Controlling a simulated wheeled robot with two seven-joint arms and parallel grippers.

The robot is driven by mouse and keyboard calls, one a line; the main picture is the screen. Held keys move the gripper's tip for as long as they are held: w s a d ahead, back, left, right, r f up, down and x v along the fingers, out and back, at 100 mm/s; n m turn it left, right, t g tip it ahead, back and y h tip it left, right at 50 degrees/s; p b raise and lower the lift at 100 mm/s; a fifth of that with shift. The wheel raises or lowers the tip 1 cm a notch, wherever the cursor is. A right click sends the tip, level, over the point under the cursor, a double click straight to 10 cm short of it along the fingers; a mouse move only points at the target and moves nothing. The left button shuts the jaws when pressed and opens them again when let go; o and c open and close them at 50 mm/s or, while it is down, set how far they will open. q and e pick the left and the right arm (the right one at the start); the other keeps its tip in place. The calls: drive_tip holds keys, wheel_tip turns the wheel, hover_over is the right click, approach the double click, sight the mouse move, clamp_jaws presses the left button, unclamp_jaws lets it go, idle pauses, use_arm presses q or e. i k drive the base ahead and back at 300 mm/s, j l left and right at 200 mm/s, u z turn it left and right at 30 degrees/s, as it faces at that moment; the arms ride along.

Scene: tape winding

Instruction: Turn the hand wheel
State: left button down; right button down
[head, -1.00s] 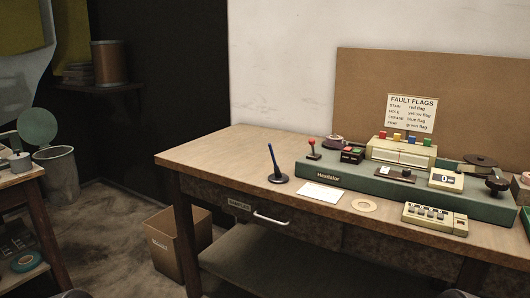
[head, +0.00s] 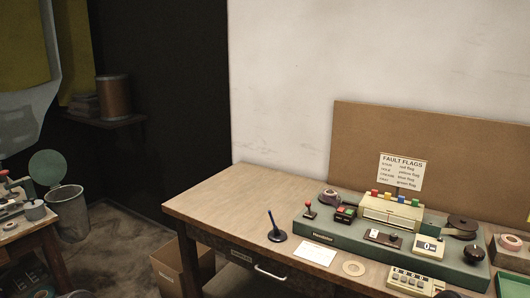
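A green-based rewinder (head: 322,240) stands on the wooden workbench at the right of the head view. A dark round knob on a short post (head: 473,254), which looks like the hand wheel, sits at the right end of its base. Its handle details are too small to make out. A dark reel (head: 462,224) lies flat behind it. A counter box (head: 428,246) stands to the left of the knob. Neither of my grippers shows clearly in the head view, and nothing is seen touching the knob.
The workbench (head: 205,200) is clear at its left. A cardboard box (head: 175,270) is on the floor. A second table stands at left.

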sight(475, 253)
drive_tip(key=z, duration=1.4)
drive_tip(key=i+l, duration=0.1)
drive_tip(key=l, duration=0.3)
drive_tip(key=i+l, duration=0.1)
drive_tip(key=l, duration=0.3)
drive_tip(key=i+l, duration=0.15)
drive_tip(key=l, duration=0.25)
drive_tip(key=i+l, duration=0.1)
drive_tip(key=l, duration=0.3)
drive_tip(key=u, duration=1.6)
